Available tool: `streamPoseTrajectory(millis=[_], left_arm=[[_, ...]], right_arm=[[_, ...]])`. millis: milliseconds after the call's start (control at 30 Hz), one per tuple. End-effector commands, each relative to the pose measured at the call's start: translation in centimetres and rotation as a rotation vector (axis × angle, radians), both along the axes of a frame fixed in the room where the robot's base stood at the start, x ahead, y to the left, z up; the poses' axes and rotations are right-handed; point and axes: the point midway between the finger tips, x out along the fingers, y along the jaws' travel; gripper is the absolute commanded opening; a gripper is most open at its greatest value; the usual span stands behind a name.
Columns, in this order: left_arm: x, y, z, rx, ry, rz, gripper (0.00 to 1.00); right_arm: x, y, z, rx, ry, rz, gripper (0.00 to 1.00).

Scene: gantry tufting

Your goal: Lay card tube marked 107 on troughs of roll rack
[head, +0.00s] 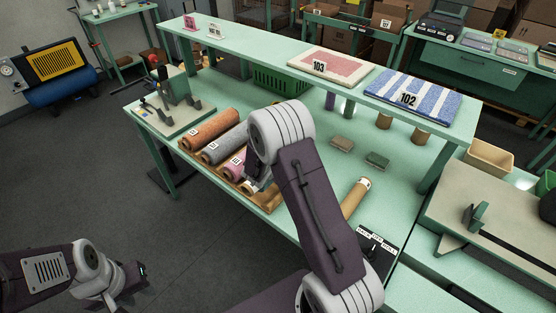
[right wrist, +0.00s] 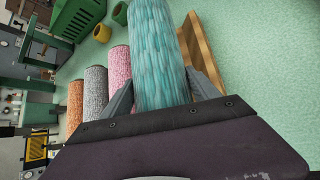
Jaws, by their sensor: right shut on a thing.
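The card tube (head: 355,198) is plain brown with a white label on its upper end, too small to read. It lies on the bench right of my right arm, apart from the roll rack. The wooden roll rack (head: 268,207) carries orange (head: 208,130), grey (head: 224,146) and pink (head: 236,165) rolls. My right gripper (right wrist: 160,80) is shut on a teal roll (right wrist: 158,40), beside the rack's wooden rail (right wrist: 202,50); my arm hides most of this in the head view. My left gripper (head: 138,275) is low left, away from the bench; its jaws are unclear.
A raised shelf holds a pink mat marked 103 (head: 325,67) and a blue-striped mat marked 102 (head: 408,93). A black sign plate (head: 376,246) is near the front right edge. A green crate (head: 279,80) stands behind.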

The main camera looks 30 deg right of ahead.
Motion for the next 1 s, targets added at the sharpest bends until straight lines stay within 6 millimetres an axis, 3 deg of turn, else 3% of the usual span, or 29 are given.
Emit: streamPoseTrajectory(millis=[33, 333, 733, 767, 800, 833, 1000], left_arm=[[0.0, 0.0, -1.2, 0.0, 0.0, 0.0, 0.34], [0.0, 0.0, -4.8, 0.0, 0.0, 0.0, 0.34], [0.0, 0.0, -5.3, 0.0, 0.0, 0.0, 0.34], [0.0, 0.0, -5.3, 0.0, 0.0, 0.0, 0.34], [0.0, 0.0, -5.3, 0.0, 0.0, 0.0, 0.34], [0.0, 0.0, -5.3, 0.0, 0.0, 0.0, 0.34], [0.0, 0.0, -5.3, 0.0, 0.0, 0.0, 0.34]], right_arm=[[0.0, 0.0, -1.1, -0.001, -0.001, 0.001, 0.17], [0.1, 0.0, -4.0, -0.002, -0.002, 0.0, 0.17], [0.0, 0.0, -4.2, -0.001, -0.002, -0.001, 0.17], [0.0, 0.0, -4.2, -0.002, -0.001, 0.0, 0.78], [0.0, 0.0, -4.2, -0.002, -0.001, 0.0, 0.89], [0.0, 0.0, -4.2, -0.001, -0.001, 0.0, 0.95], [-0.1, 0.0, -4.4, 0.0, 0.002, -0.002, 0.95]])
